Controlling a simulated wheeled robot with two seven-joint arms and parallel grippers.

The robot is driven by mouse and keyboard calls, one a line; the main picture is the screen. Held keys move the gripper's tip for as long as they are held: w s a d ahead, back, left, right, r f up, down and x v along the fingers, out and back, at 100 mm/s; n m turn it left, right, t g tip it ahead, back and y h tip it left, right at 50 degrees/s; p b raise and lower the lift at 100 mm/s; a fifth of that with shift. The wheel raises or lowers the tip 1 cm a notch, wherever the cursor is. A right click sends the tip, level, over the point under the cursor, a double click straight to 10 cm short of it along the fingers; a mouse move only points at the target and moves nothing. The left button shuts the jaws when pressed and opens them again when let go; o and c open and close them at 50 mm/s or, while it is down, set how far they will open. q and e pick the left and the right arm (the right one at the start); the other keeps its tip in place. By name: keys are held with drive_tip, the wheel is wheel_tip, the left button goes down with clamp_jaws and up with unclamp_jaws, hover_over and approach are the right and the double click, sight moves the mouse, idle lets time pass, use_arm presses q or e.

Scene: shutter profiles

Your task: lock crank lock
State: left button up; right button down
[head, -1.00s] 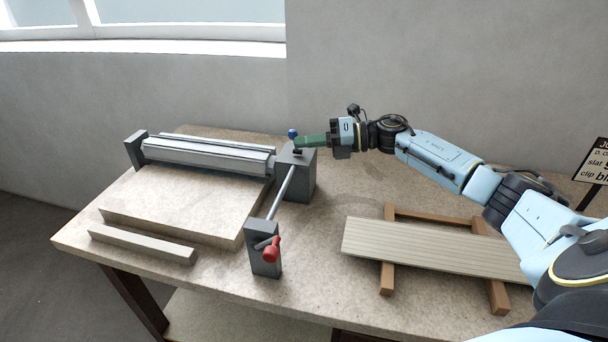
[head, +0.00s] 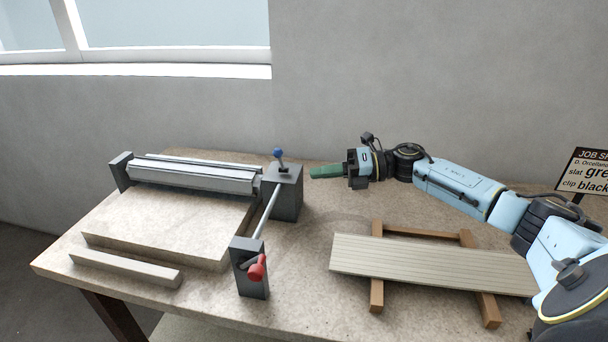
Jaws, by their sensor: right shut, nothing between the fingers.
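The roller machine has a dark grey gear block (head: 285,192) with a small lever with a blue knob (head: 278,153) on top. The lever stands up, leaning slightly. A metal shaft (head: 268,212) runs from the block to a front dark post (head: 249,275), which carries a crank with a red handle (head: 257,267). My right gripper (head: 312,172) has green fingers, shut and empty, to the right of the blue knob and apart from it. My left gripper is not in view.
A ribbed slat panel (head: 430,265) lies on a wooden rack (head: 376,293) at the right. A pale block (head: 165,232) and a bar (head: 125,268) lie at the left. A job sign (head: 585,170) stands at the far right. Table space behind the panel is clear.

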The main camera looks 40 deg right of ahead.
drive_tip(key=shift+v, duration=2.15)
drive_tip(key=shift+r, duration=0.1)
drive_tip(key=shift+r, duration=0.1)
